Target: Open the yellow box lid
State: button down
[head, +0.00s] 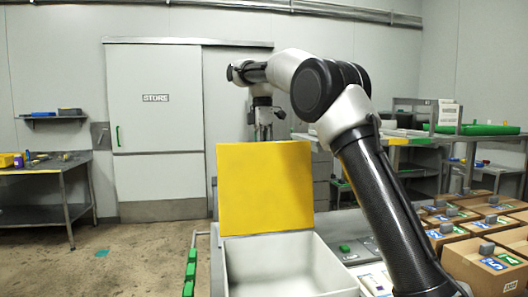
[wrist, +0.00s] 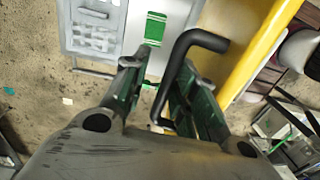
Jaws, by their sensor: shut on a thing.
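The yellow lid (head: 265,187) stands raised, near upright, at the back of a pale open box (head: 285,262) in the head view. The box's inside shows and looks empty. My gripper (head: 263,132) is at the lid's top edge, its fingertips partly hidden behind it. In the wrist view the lid's yellow edge (wrist: 262,45) runs down the right side. A black bent handle (wrist: 196,42) beside that edge passes between the fingers of my gripper (wrist: 155,95), which is shut on it.
A green-marked rail (head: 190,270) stands left of the box. Cardboard boxes (head: 485,262) fill the right front. A bench (head: 45,180) stands at the left wall and a grey store door (head: 155,120) at the back.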

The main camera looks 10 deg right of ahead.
jog(key=c, duration=1.5)
grip_release()
jog(key=shift+w+f, duration=0.4)
jog(key=shift+w, duration=0.15)
